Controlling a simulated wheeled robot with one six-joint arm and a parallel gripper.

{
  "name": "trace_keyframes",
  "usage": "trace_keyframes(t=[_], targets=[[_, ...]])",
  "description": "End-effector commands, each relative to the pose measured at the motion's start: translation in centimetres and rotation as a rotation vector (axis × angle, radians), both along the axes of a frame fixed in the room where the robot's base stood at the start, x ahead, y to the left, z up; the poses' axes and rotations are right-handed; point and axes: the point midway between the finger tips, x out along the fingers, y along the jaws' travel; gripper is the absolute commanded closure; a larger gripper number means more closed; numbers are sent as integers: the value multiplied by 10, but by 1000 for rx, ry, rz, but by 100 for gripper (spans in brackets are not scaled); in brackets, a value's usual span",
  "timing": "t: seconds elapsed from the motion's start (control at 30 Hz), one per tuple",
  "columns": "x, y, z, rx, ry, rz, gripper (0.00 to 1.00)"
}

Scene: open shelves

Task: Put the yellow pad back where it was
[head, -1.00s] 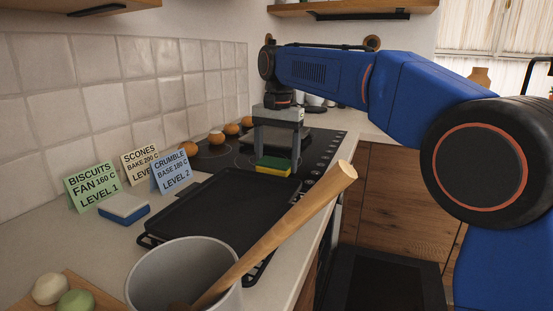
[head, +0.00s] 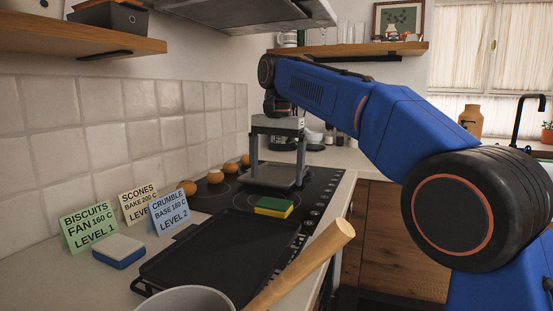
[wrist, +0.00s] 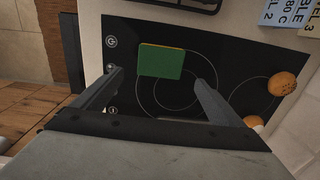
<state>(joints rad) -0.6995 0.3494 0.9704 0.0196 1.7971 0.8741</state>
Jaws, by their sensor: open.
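The yellow pad (head: 273,207) is a small block with a green top and yellow side. It lies on the front part of the black hob, just beyond the black baking tray (head: 215,258). In the wrist view its green face (wrist: 160,62) shows with a thin yellow edge. My gripper (head: 277,175) is open and empty, behind and above the pad in the head view. In the wrist view my gripper (wrist: 159,78) has its fingers spread wide, with the pad ahead between their lines. The pad is apart from the fingers.
A blue-and-white pad (head: 118,251) lies by the wall. Green (head: 88,228), cream (head: 139,203) and blue (head: 168,211) cards stand near it. A grey pot (head: 185,301) with a wooden handle (head: 310,262) is in front.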

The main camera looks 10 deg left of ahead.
Motion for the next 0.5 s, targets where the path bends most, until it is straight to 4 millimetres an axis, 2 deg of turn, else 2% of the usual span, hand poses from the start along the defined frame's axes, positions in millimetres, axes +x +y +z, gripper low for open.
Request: trace_keyframes(t=[0.1,0.2,0.5], targets=[[0,0,18,1,-1,0,8],[0,0,27,0,0,0,8],[0,-1,38,0,0,0,8]])
